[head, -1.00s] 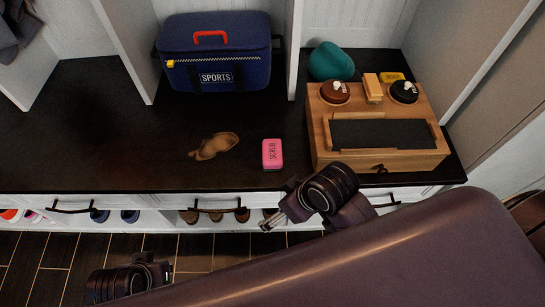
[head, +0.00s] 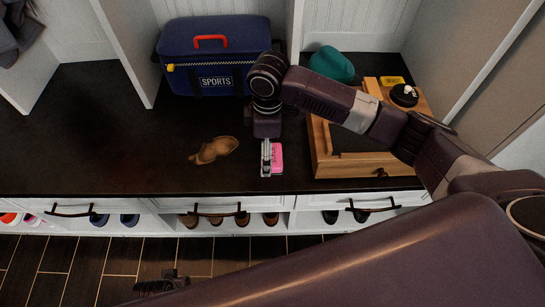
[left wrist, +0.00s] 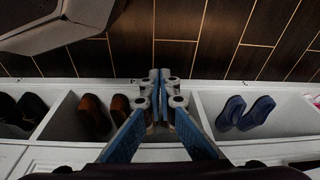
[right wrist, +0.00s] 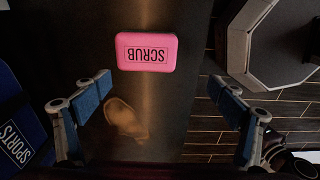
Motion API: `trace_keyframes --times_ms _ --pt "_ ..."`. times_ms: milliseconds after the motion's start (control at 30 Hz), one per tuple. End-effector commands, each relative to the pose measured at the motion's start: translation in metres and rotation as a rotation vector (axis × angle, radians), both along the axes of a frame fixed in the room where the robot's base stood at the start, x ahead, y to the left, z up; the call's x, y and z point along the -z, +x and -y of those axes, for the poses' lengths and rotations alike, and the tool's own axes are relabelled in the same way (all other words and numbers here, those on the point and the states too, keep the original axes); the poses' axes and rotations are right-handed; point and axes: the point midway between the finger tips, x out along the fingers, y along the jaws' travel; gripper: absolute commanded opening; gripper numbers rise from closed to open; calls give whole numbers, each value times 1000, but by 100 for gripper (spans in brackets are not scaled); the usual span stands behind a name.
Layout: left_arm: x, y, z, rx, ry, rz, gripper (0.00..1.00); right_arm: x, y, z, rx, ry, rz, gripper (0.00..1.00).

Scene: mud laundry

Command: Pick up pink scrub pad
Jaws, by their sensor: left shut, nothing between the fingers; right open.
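The pink scrub pad (head: 277,157) lies flat on the dark bench top, left of the wooden box, partly hidden by my right gripper (head: 266,160) in the head view. In the right wrist view the pad (right wrist: 147,52) shows whole, with SCRUB printed on it. It lies ahead of the spread blue fingers of my right gripper (right wrist: 160,88), which are open and empty. My left gripper (left wrist: 158,78) is shut and empty, with the floor and shoe cubbies behind it in the left wrist view.
A brown, irregular flat patch (head: 214,150) lies left of the pad. A blue SPORTS bag (head: 190,80) stands behind. A wooden box (head: 322,160) stands to the right, with a teal item (head: 331,64) behind it. The bench's left part is clear.

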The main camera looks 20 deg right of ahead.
Motion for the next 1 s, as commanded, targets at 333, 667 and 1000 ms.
trace_keyframes --times_ms 333,667,1000 --pt "7 0 0 0 -1 1 0 -5 16 22 -4 -44 -17 88" --pt "-16 7 1 -2 -1 14 0 22 16 23 -4 -45 -15 88" --pt "-56 13 1 -6 -3 34 0 58 15 25 -4 -44 -15 88"
